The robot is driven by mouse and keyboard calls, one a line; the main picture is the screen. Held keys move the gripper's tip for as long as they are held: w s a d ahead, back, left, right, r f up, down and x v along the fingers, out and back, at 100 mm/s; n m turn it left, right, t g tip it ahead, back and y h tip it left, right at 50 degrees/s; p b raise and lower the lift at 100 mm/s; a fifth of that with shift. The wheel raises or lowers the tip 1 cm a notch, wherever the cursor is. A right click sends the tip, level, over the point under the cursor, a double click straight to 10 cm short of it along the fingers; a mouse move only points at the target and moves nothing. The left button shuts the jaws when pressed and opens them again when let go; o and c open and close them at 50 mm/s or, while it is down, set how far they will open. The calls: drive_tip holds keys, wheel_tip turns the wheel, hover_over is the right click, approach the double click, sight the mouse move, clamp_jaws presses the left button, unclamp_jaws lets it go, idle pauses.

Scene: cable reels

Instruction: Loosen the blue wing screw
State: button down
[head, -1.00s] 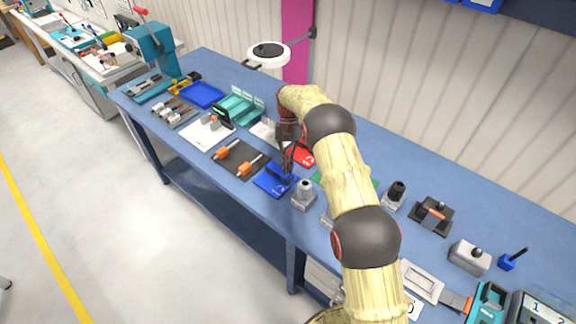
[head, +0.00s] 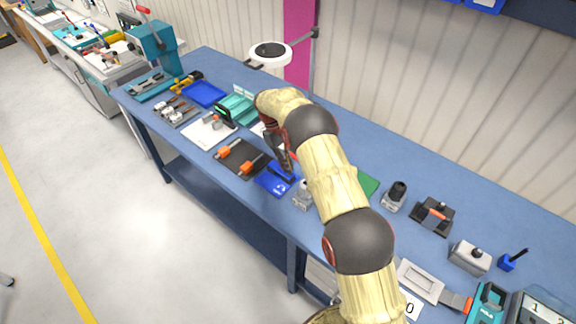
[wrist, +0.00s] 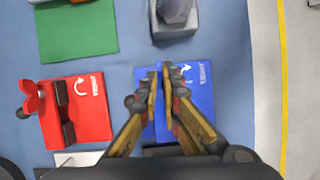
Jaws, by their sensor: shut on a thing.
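The blue base plate (head: 264,183) lies near the front edge of the bench. In the wrist view the plate (wrist: 201,100) has a white curved arrow and lettering. My gripper (wrist: 160,77) is over it, shut on the blue wing screw (wrist: 159,74), whose narrow blue part shows between the fingertips. The fingers hide most of the screw, so its turn angle cannot be read. In the head view my gripper (head: 286,166) comes down at a tilt onto the plate. A red plate (wrist: 92,110) with a red wing screw (wrist: 32,98) stands beside it, apart from my fingers.
A grey block with a post (wrist: 175,22) stands close to the blue plate. A green mat (wrist: 75,28) lies beyond the red plate. A black mat with orange-handled parts (head: 238,151) lies left of the blue plate. The floor is clear in front.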

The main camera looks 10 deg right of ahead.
drive_tip(key=shift+n, duration=0.5)
drive_tip(key=c, duration=2)
unclamp_jaws()
drive_tip(key=v, duration=1.2)
drive_tip(key=shift+a, duration=0.2)
drive_tip(key=shift+s, duration=0.15)
